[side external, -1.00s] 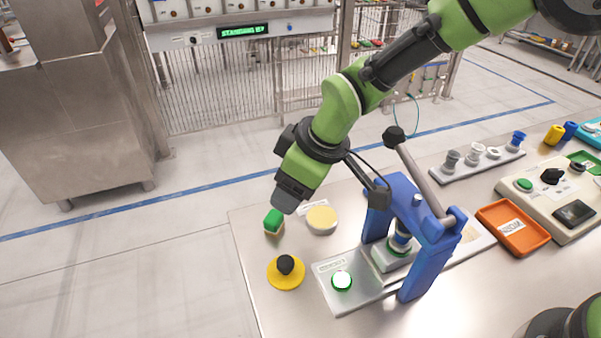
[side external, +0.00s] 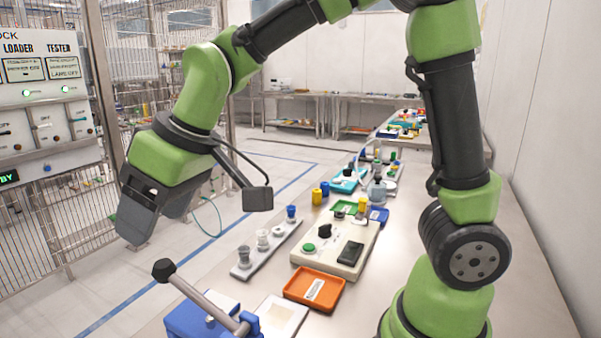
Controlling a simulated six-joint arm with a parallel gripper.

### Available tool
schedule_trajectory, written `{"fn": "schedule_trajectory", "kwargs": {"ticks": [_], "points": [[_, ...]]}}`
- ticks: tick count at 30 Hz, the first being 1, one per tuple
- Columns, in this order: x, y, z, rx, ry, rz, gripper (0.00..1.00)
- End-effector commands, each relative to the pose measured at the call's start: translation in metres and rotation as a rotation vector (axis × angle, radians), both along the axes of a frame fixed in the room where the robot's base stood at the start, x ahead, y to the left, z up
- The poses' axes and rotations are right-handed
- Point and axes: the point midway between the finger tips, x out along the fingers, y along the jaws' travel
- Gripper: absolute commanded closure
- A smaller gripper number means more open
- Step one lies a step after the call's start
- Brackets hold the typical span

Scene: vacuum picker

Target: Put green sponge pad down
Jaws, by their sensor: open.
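My gripper (side external: 156,222) hangs at the left of the side view, at the end of my green and black arm. Its jaws are apart, and I see nothing between them. The green sponge pad is not in view now. The part of the table where it stood is outside the picture, so I cannot tell where the pad is relative to my gripper.
A blue lever press (side external: 200,318) with a grey handle stands at the bottom. An orange tray (side external: 327,298), a holder strip (side external: 245,267) with pegs and a beige control box (side external: 312,259) stand along the bench.

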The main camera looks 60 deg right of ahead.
Motion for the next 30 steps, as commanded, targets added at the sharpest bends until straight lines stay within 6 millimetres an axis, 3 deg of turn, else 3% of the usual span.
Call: {"fn": "schedule_trajectory", "kwargs": {"ticks": [1, 3, 6, 12, 15, 20, 30], "points": [[-0.016, -0.017, 0.017, 0.025, -0.014, -0.066, 0.37], [-0.039, -0.036, 0.032, 0.061, -0.019, -0.158, 0.37], [-0.075, -0.060, 0.045, 0.110, -0.029, -0.284, 0.37], [-0.136, -0.087, 0.047, 0.194, -0.048, -0.492, 0.37], [-0.154, -0.093, 0.043, 0.221, -0.054, -0.554, 0.37], [-0.166, -0.096, 0.039, 0.239, -0.057, -0.596, 0.37], [-0.166, -0.096, 0.039, 0.240, -0.056, -0.596, 0.35]]}}
